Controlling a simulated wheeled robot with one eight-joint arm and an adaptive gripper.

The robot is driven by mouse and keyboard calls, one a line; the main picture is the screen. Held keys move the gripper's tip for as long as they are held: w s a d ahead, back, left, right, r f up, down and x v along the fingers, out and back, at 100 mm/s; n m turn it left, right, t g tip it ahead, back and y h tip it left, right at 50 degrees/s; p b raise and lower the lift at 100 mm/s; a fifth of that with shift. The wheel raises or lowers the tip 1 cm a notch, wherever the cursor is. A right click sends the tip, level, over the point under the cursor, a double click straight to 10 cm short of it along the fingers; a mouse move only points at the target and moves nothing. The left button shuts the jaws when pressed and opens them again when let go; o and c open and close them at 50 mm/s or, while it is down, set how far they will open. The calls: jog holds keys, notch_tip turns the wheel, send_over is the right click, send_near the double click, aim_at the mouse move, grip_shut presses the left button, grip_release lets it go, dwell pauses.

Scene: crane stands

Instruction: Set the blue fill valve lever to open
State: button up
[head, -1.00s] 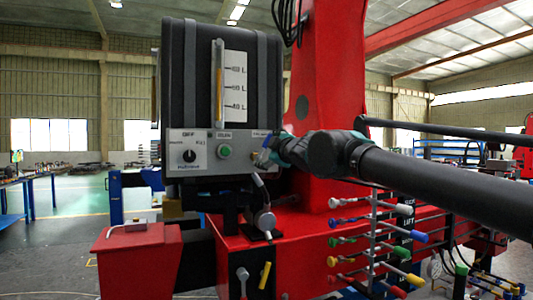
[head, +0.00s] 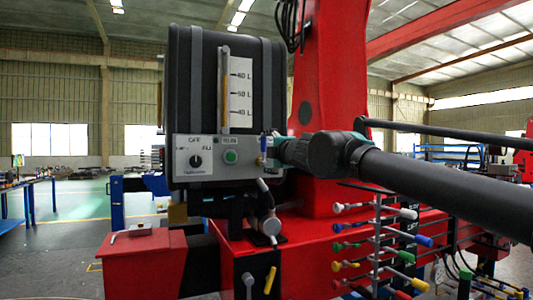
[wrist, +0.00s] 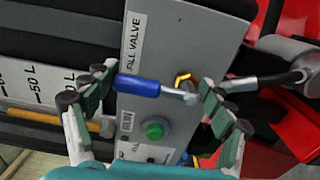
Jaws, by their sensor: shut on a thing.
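The fill valve lever has a blue handle (wrist: 138,86) and a metal stem. In the wrist view it lies across the picture beside the FILL VALVE label (wrist: 135,42). In the head view the blue lever (head: 263,144) stands about upright at the right end of the grey control panel (head: 205,170). My gripper (wrist: 160,88) has one finger at each end of the lever, shut on it. In the head view my gripper (head: 277,149) is at the panel's right edge, and its finger contact is too small to make out.
The panel also carries a green button (head: 231,156) and a black rotary knob (head: 196,161). A black tank (head: 260,80) with a litre gauge stands above it. A rack of coloured levers (head: 378,240) is below my arm. A red column (head: 322,60) rises behind.

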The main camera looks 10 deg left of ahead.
dwell(0.3)
jog(key=o, duration=1.6)
jog(key=shift+s, duration=0.1)
jog(key=v, duration=1.2)
